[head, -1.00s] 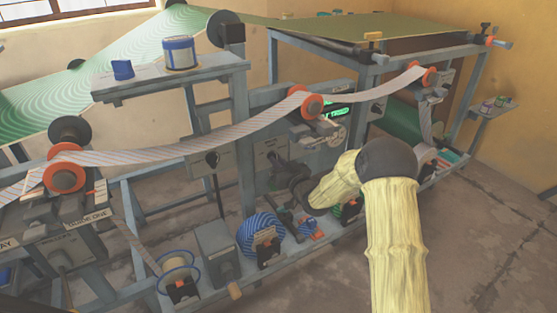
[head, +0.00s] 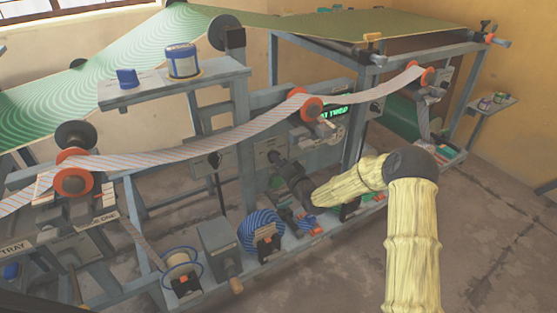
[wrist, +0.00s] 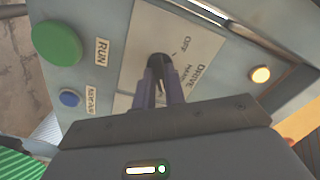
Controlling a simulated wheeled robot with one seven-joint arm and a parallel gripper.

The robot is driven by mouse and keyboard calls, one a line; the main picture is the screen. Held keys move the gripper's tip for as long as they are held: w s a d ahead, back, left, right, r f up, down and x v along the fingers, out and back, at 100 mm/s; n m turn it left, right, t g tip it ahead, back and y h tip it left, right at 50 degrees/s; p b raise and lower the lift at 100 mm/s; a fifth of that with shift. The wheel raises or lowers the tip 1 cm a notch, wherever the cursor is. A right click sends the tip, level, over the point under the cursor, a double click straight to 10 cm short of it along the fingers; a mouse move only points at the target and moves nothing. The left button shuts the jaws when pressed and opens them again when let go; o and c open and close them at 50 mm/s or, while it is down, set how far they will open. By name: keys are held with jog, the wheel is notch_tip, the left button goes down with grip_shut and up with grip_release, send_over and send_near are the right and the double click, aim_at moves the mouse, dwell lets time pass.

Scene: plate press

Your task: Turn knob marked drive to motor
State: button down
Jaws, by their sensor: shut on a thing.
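In the wrist view my gripper (wrist: 161,88) is shut on the dark drive knob (wrist: 159,63), with a finger on each side of it. The knob sits on a pale plate (wrist: 205,24) lettered OFF and DRIVE, with another small word too blurred to read surely. Where the knob's pointer stands I cannot tell. In the head view my gripper (head: 278,166) reaches the grey panel in the middle of the machine, and my wrist hides the knob there.
Near the knob are a green RUN button (wrist: 57,43), a smaller blue button (wrist: 69,98) and a lit amber lamp (wrist: 260,75). A striped web (head: 200,147) hangs over orange rollers above my arm. A blue striped roll (head: 262,231) stands below.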

jog(key=shift+m, duration=0.5)
jog(key=c, duration=1.5)
grip_release()
jog(key=shift+o, duration=0.2)
jog(key=p+v, duration=0.2)
jog(key=v, duration=1.5)
jog(key=shift+s+d+f, duration=0.1)
jog(key=shift+s, duration=0.1)
